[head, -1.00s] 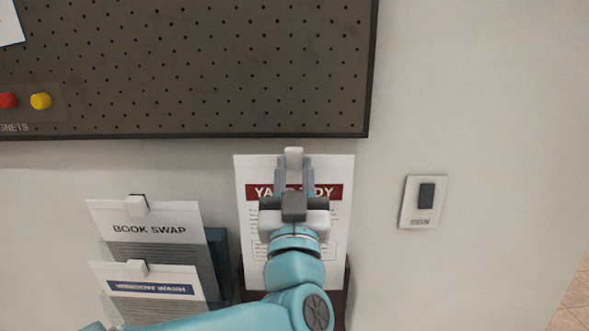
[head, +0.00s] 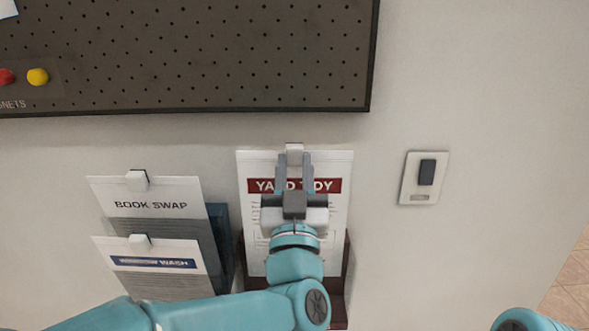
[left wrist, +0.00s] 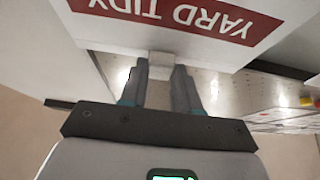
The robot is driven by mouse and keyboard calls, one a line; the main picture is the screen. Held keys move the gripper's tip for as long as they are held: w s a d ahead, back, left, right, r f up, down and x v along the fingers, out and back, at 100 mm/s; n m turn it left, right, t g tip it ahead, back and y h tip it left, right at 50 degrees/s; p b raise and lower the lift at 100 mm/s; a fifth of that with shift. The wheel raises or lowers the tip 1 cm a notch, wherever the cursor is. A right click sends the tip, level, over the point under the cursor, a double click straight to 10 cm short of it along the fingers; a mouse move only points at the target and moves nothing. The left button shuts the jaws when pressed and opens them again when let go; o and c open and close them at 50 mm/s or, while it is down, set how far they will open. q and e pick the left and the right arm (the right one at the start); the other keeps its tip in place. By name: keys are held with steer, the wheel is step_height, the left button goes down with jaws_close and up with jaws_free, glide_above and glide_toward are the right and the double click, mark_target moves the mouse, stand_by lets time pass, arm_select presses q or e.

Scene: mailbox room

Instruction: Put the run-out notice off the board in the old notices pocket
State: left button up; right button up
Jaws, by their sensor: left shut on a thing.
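My left gripper (head: 294,165) is shut on the small white tab at the top of the YARD TIDY notice (head: 256,225), a white sheet with a red heading band. The notice hangs upright in front of the wall, below the board (head: 210,55). In the left wrist view, the notice (left wrist: 205,20) shows upside down beyond the fingers (left wrist: 160,75). A dark red-brown pocket (head: 338,312) shows behind and below the notice. My arm covers much of it, and I cannot tell whether the notice's lower edge is inside. My right gripper is out of view.
A blue-grey pocket (head: 221,240) at left holds the BOOK SWAP sheet (head: 150,190) and a WASH sheet (head: 150,252), each with a white tab. A switch plate (head: 424,178) is on the wall at right. Red (head: 6,76) and yellow (head: 38,77) magnets sit on the board.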

arm_select(q)
steer(key=o, duration=1.1)
steer(key=shift+c, duration=0.2)
steer(key=shift+s, duration=0.1)
steer(key=p+v, duration=0.1)
steer(key=v, duration=1.5)
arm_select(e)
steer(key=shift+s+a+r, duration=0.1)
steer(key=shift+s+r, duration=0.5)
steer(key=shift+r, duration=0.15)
arm_select(q)
steer(key=shift+s, duration=0.15)
